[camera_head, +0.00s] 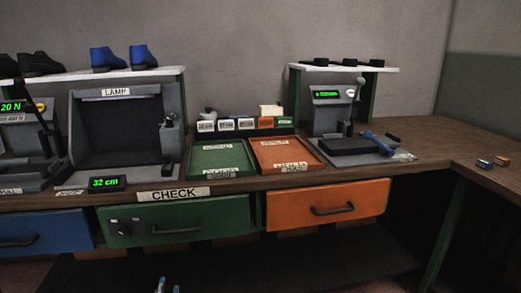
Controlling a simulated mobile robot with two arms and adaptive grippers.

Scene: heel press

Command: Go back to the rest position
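The tips of my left gripper (168,287) show at the bottom edge, low in front of the workbench and well below its top. Two tips stand apart with nothing seen between them; the rest of the gripper is cut off. My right gripper is out of the picture. The workbench (430,140) runs across the view. The heel press (331,117) stands on it at the right, with a blue item (378,142) at its base.
A green tray (222,160) and an orange tray (285,154) lie mid-bench. The lamp box (118,128) stands left of them. Below are a blue drawer (40,232), a green drawer (175,222) and an orange drawer (328,202). Blue shoes (122,58) sit on a shelf.

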